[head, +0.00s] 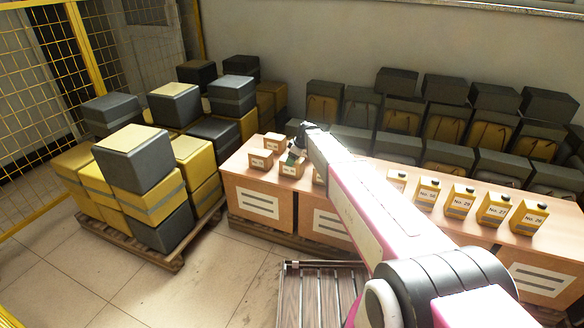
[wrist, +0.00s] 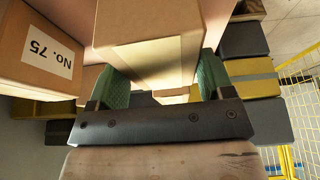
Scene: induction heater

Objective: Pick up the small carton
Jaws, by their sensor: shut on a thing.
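Small brown cartons with white labels stand on a large wooden-brown box top in the head view. One small carton (head: 291,168) is right at my gripper (head: 296,152), which reaches down from above. In the wrist view, my gripper (wrist: 162,80) has its two green-padded fingers on opposite sides of a plain brown carton (wrist: 150,55). It is shut on this carton.
Yellow numbered packs (head: 460,201) stand to the right. Stacked grey and yellow boxes (head: 138,160) fill a pallet at left. A slatted rack (head: 315,291) lies in front. The floor (head: 85,275) at front left is clear.

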